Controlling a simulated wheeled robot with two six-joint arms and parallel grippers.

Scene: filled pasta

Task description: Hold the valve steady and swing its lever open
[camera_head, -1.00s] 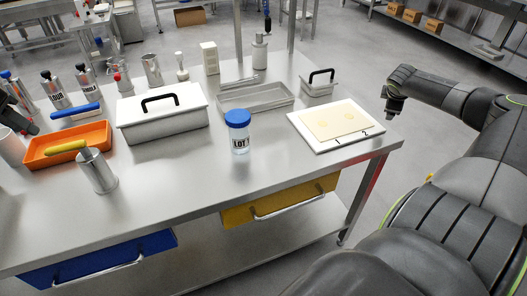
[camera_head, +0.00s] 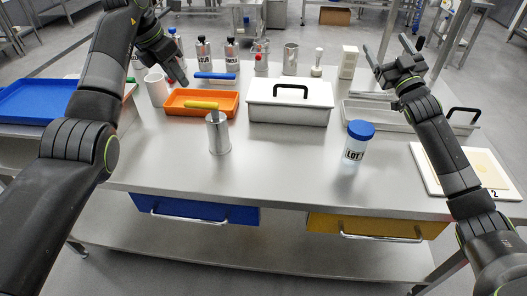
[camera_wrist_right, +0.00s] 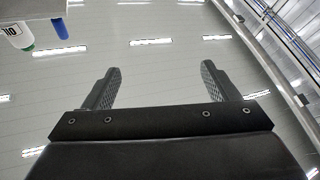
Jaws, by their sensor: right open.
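The valve (camera_head: 218,136) looks like an upright metal cylinder on the steel table, in front of the orange tray. My right gripper (camera_head: 386,45) is open and empty, raised over the table's right side, far from the valve. The right wrist view shows its two spread fingers (camera_wrist_right: 160,74) with nothing between them.
A blue-handled item (camera_head: 216,75) is at the orange tray (camera_head: 172,104). A white lidded box (camera_head: 290,115) stands right of the valve, with a blue-capped jar (camera_head: 355,155) farther right. Bottles stand behind. The table (camera_head: 270,168) is clear in front of the valve.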

